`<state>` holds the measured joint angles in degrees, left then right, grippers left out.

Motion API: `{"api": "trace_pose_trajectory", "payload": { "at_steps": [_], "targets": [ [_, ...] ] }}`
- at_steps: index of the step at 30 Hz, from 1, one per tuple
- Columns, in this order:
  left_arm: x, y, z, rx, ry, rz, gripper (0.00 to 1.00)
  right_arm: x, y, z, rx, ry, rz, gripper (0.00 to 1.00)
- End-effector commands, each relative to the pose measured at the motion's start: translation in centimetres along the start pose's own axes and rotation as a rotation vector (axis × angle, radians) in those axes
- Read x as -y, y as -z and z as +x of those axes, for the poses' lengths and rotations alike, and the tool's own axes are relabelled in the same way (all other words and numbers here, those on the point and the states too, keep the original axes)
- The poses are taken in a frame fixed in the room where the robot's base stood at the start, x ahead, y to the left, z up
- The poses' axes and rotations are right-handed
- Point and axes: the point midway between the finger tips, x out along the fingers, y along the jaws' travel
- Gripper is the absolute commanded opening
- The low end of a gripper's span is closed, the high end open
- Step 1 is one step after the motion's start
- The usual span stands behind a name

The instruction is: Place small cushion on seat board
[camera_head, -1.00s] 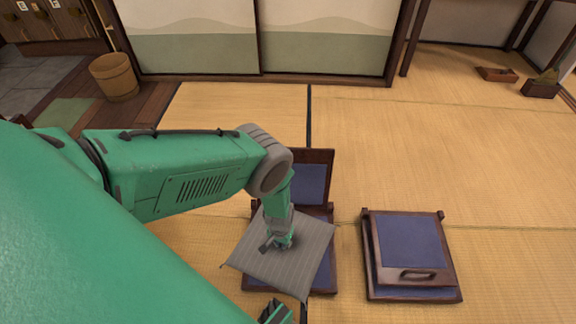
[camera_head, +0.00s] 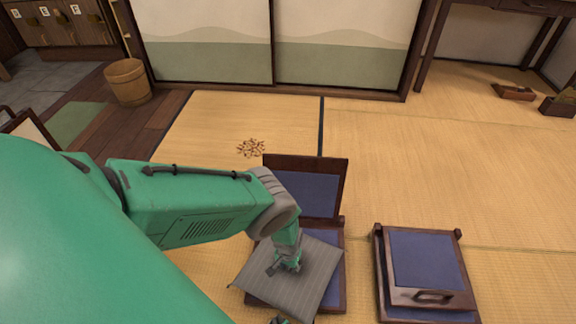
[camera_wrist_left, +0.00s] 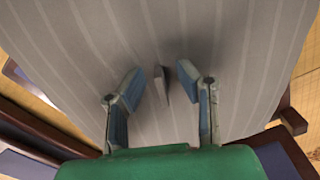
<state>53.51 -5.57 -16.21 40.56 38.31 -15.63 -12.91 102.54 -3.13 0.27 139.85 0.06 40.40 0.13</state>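The small grey striped cushion (camera_head: 315,285) lies flat and turned at an angle over the seat board (camera_head: 335,300) of a dark wooden legless chair, its left corner sticking out past the board's left edge. Most of the board is hidden under it. The chair's blue-padded backrest (camera_head: 306,193) stands behind. My left gripper (camera_head: 282,266) is low over the cushion's middle. In the left wrist view its fingers (camera_wrist_left: 162,78) stand apart on either side of a small grey tab on the cushion, with gaps to it. A tip of my right gripper (camera_head: 280,320) shows at the bottom edge.
A second wooden chair (camera_head: 428,265), folded flat with a blue pad, lies to the right with a gap between. Small brown bits (camera_head: 250,147) lie on the tatami behind the backrest. A wooden bucket (camera_head: 128,82) stands far left. Open tatami stretches to the right.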

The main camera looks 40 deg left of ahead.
Motion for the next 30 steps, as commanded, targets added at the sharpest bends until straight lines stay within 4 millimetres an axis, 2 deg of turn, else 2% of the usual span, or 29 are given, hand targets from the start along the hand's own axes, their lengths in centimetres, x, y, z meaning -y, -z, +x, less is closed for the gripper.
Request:
{"api": "trace_pose_trajectory", "payload": {
  "at_steps": [8,11,14,24,30],
  "targets": [
    [0.0,0.0,-0.1,0.000,0.000,-0.001,0.28,0.0,0.0,0.0,0.000,0.000,0.000,0.41],
    [0.1,0.1,-0.8,0.000,0.001,-0.001,0.28,0.0,0.0,-0.6,0.000,0.000,0.000,0.41],
    [0.1,0.1,-2.4,0.000,0.000,-0.003,0.28,0.0,0.1,-1.7,0.000,0.000,0.000,0.41],
    [0.0,0.1,-9.4,0.000,0.000,-0.002,0.28,-0.1,0.3,-6.4,0.000,0.000,0.000,0.41],
    [0.1,0.0,-11.7,0.000,0.001,-0.001,0.28,-0.1,0.4,-7.6,0.000,0.000,0.000,0.41]
  ]
}}
